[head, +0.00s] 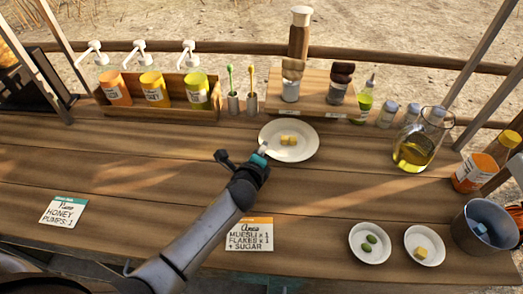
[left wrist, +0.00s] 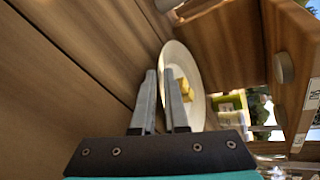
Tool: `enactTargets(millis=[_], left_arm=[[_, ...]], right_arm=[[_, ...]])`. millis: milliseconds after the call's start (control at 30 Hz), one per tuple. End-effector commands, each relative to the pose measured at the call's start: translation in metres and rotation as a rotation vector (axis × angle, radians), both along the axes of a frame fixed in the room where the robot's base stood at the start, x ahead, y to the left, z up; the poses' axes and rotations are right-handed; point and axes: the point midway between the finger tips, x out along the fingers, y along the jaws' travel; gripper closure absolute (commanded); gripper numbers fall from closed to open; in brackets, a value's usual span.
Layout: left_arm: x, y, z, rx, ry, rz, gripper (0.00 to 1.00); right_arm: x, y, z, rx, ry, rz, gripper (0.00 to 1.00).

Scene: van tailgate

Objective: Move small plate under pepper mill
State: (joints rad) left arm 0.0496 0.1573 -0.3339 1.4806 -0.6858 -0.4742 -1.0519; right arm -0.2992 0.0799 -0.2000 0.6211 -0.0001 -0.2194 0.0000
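A white plate (head: 301,153) with yellow cubes (head: 288,140) on it lies on the counter in front of the wooden riser. It also shows in the left wrist view (left wrist: 197,88). Two smaller plates lie at the front right, one with green items (head: 358,254) and one with a yellow cube (head: 437,257). My right gripper is out of view.
The wooden riser (head: 262,104) holds jars. An oil jug (head: 412,153) stands right. Order cards (head: 63,213) lie in front. The middle left counter is clear.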

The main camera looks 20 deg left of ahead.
Motion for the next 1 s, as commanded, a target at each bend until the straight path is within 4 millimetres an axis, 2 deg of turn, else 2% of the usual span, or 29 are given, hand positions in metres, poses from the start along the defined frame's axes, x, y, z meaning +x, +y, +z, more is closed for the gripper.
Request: enactTargets(millis=[167,300,1000], left_arm=[[0.0001,-0.0002,0.0004,-0.001,0.000,0.000,0.89],[-0.0001,-0.0001,0.0003,-0.001,-0.001,0.000,1.00],[-0.0004,-0.0001,0.0001,-0.001,0.000,0.000,1.00]], right_arm=[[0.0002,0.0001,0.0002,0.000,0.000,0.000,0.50],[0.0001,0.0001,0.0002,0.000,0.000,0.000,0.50],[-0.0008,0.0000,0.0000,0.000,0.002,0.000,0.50]])
